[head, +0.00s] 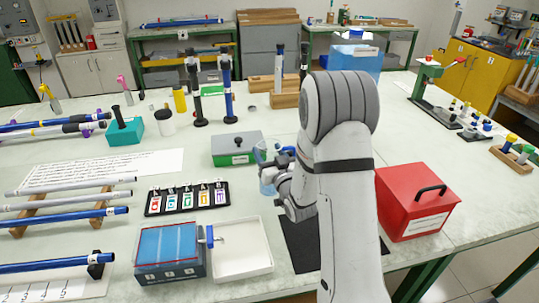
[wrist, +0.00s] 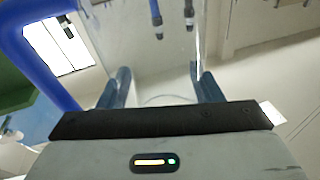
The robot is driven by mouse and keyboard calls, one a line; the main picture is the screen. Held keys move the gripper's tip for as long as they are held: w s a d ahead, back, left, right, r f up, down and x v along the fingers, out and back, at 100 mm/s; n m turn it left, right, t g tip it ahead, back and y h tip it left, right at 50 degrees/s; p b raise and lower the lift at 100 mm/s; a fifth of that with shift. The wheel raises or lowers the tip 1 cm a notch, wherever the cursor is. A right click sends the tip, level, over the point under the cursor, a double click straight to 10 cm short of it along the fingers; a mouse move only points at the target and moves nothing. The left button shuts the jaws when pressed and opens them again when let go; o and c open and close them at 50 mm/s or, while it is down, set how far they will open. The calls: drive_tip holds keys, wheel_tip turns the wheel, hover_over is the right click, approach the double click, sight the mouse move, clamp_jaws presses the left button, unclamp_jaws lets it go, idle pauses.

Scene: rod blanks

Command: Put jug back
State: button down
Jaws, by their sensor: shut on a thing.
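A clear jug (head: 267,182) with a bluish tint is held above the table, just right of the grey-green lidded box. In the wrist view its see-through wall (wrist: 155,45) fills the space ahead of the fingers, and a thick blue handle (wrist: 30,60) curves at the left. My gripper (head: 277,165) is shut on the jug; its two blue fingers show on either side of it in the wrist view (wrist: 165,88). My forearm hides part of the space to the right of the jug. I cannot tell whether the jug holds liquid.
A black mat (head: 298,243) lies in front, partly behind my arm. A white tray (head: 242,262) stands beside a blue tank (head: 168,248) with a tap. A labelled vial rack (head: 187,199), the grey-green box (head: 236,158) and a red box (head: 412,200) stand nearby.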

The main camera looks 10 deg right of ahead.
drive_tip(key=shift+f, duration=0.35)
drive_tip(key=shift+c, duration=2)
unclamp_jaws()
drive_tip(key=shift+r, duration=0.2)
drive_tip(key=p+v, duration=0.6)
drive_tip(key=v, duration=0.6)
